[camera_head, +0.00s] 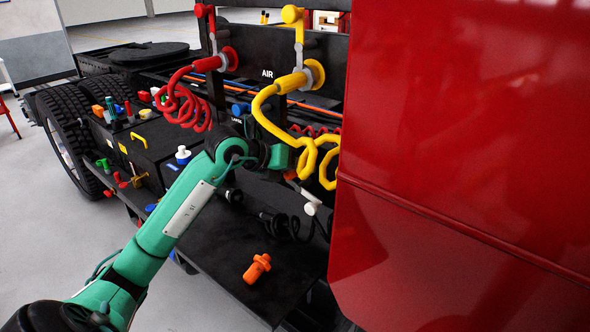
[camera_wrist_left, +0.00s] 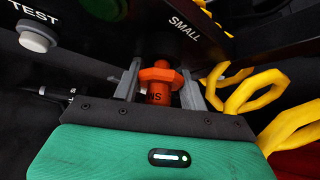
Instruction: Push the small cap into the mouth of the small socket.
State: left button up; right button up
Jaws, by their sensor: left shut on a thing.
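My left gripper (camera_wrist_left: 160,82) is shut on an orange cap (camera_wrist_left: 158,84) with dark lettering, held between its two grey fingers in the left wrist view. In the head view my left gripper (camera_head: 284,158) is in front of the black panel, below the yellow coiled hose, and its fingers are mostly hidden. The SMALL label (camera_wrist_left: 187,30) shows on the dark panel beyond the cap. The small socket's mouth is not clearly visible, so I cannot tell whether the cap touches it. My right gripper is not in view.
Another orange piece (camera_head: 257,268) lies on the black step. Yellow (camera_head: 266,105) and red (camera_head: 180,108) coiled hoses hang from the panel. A white knob (camera_wrist_left: 34,38) sits beneath the TEST label. A large red body panel (camera_head: 460,150) closes off the right side.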

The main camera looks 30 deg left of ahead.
pick_arm(q)
jog(key=shift+w+r, duration=0.15)
jog(key=shift+w, duration=0.35)
jog(key=shift+w, duration=0.3)
jog(key=o, duration=1.1)
jog(key=shift+w+d, duration=0.1)
jog(key=shift+w, duration=0.1)
jog(key=shift+o, duration=0.2)
jog(key=shift+s, duration=0.15)
